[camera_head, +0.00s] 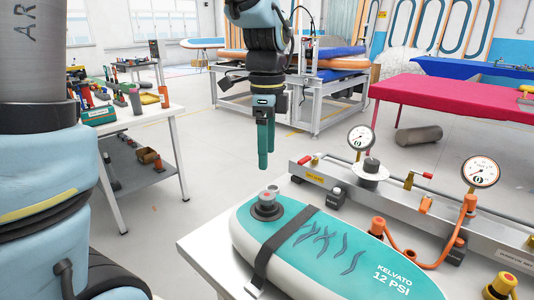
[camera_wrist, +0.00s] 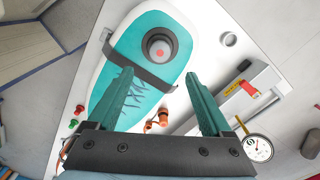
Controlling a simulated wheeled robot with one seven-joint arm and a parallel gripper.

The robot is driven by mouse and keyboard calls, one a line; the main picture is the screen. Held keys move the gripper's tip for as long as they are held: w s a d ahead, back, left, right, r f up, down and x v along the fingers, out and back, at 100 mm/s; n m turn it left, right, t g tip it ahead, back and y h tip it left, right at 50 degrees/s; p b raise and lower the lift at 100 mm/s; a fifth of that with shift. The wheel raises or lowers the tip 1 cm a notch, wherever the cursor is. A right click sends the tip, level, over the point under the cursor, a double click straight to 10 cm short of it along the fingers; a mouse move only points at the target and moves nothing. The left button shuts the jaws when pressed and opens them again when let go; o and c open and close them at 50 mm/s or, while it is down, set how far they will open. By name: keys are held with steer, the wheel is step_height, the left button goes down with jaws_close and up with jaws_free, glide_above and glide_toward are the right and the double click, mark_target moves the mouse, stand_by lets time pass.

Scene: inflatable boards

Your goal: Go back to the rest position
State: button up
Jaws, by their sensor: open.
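My gripper (camera_head: 264,146) hangs in the air above the back edge of the white table (camera_head: 205,247), with its fingers pointing down. In the wrist view, my gripper (camera_wrist: 160,88) has its two green fingers spread apart with nothing between them. A teal and white inflatable board (camera_head: 330,250) lies on the table below, apart from the fingers. A black strap (camera_head: 283,243) crosses the board. A dark round valve with a red centre (camera_head: 267,203) stands on the board's end; the valve also shows in the wrist view (camera_wrist: 159,48).
A metal test rail with gauges (camera_head: 360,138) and (camera_head: 480,172) runs behind the board. A tool-covered bench (camera_head: 150,112) stands left, a red-topped table (camera_head: 450,100) right.

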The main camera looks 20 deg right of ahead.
steer(key=a+f+n, duration=0.4)
steer(key=a+n, duration=0.7)
steer(key=a, duration=0.1)
steer(key=w+a+f+n+t, duration=0.1)
steer(key=a+f+n, duration=0.4)
steer(key=a+n, duration=0.7)
steer(key=shift+a+t, duration=0.3)
steer(key=shift+a, duration=0.4)
